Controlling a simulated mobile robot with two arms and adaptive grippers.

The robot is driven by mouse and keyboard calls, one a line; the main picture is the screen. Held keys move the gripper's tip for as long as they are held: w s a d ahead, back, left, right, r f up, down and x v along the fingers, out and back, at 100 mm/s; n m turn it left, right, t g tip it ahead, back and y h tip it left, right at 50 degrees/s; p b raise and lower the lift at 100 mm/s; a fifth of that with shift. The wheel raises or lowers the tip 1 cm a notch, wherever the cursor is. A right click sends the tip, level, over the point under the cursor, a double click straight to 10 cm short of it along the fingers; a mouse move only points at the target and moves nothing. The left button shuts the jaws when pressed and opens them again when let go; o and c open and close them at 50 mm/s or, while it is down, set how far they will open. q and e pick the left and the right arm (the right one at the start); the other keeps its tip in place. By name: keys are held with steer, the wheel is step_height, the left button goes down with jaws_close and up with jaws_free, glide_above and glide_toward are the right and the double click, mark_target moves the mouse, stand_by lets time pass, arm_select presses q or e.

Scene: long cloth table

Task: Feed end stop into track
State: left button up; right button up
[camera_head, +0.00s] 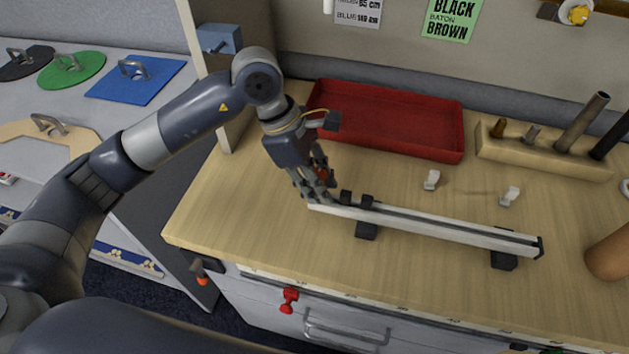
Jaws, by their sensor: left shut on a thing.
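A pale, straight track (440,228) lies across the wooden bench on two black supports, its left end by my left gripper. My left gripper (318,196) points down at that end, with its fingers shut on a small part that they mostly hide, taken to be the end stop. A bit of red shows among the fingers. I cannot tell whether the held part is inside the track or only beside it. Two black blocks (366,201) sit on the track just right of the fingers. A black cap (540,247) is at the far right end. My right gripper is not in view.
A red tray (390,116) stands behind the track. Two small white pieces (431,180) (510,195) lie between them. A wooden holder (545,152) with upright rods is at back right. A brown cylinder (608,256) stands near the track's right end. The bench front is clear.

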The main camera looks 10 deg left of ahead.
arm_select(q)
steer(key=shift+d, duration=0.45)
steer(key=o, duration=1)
steer(key=shift+o, duration=0.2)
steer(key=v, duration=1.2)
steer(key=shift+r, duration=0.1)
